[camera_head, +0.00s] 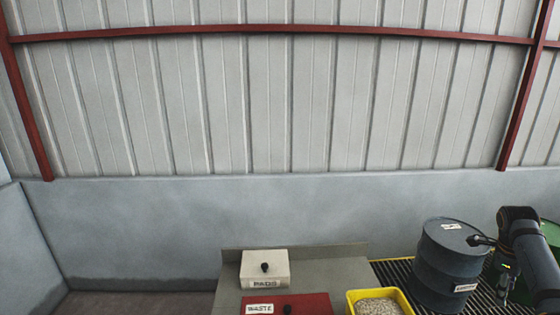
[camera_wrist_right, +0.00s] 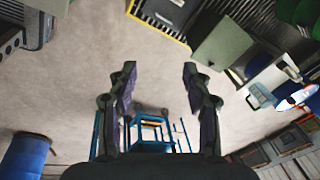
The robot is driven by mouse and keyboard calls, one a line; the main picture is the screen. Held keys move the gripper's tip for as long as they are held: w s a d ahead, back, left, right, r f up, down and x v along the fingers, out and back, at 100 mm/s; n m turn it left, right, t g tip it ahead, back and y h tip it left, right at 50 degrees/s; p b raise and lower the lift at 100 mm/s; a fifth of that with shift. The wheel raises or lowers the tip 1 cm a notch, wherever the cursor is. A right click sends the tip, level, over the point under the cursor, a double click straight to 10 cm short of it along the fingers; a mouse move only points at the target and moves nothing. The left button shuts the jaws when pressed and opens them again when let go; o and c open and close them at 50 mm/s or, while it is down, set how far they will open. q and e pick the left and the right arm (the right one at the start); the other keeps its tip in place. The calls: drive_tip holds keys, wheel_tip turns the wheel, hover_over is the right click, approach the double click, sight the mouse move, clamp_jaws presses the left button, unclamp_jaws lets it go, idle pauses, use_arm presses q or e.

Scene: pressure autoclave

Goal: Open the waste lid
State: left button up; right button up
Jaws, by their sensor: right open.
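The waste box has a red lid (camera_head: 305,304) with a dark knob and a white WASTE label, at the bottom of the head view. Its lower part is cut off by the frame edge, and the lid looks closed. My right gripper (camera_head: 507,284) hangs at the right of the head view, well right of the waste box, beyond the blue-grey drum. In the right wrist view the right gripper (camera_wrist_right: 158,82) is open, with nothing between its fingers and bare floor beyond. My left gripper is in neither view.
A white PADS box (camera_head: 264,270) with a black knob stands behind the waste box on a grey bench (camera_head: 228,291). A yellow bin (camera_head: 352,305) of pale granules is right of the lid. A blue-grey drum (camera_head: 440,268) stands on black grating between bin and right arm.

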drive_tip(key=s+d+r+m+h, duration=0.1)
drive_tip(key=s+d+r, duration=0.4)
drive_tip(key=d, duration=0.2)
drive_tip(key=s+d+f+n+h, duration=0.3)
drive_tip(key=s+d+f+n, duration=0.25)
drive_tip(key=f+n, duration=0.35)
drive_tip(key=s+d+f+n+h, duration=0.2)
drive_tip(key=s+d+f+n, duration=0.4)
drive_tip(key=f, duration=0.6)
drive_tip(key=s+d+f+n+t, duration=0.3)
drive_tip(key=s+f+n, duration=0.8)
drive_tip(key=s+n, duration=0.65)
drive_tip(key=s+a+f+y, duration=0.2)
drive_tip(key=a+f, duration=0.9)
drive_tip(key=a, duration=0.2)
drive_tip(key=s+a+f+y, duration=0.2)
drive_tip(key=a+f, duration=0.8)
drive_tip(key=a, duration=0.3)
drive_tip(key=a+f+y+b, duration=0.1)
drive_tip(key=a+f, duration=0.2)
drive_tip(key=a, duration=0.7)
drive_tip(key=s+a+f+y, duration=0.1)
drive_tip(key=a+f, duration=0.3)
drive_tip(key=a, duration=0.6)
drive_tip(key=s+a+f+m+g+y+b, duration=0.1)
drive_tip(key=a+f+y, duration=0.1)
drive_tip(key=a, duration=0.8)
drive_tip(key=shift+f+b, duration=0.3)
drive_tip(key=shift+f, duration=0.6)
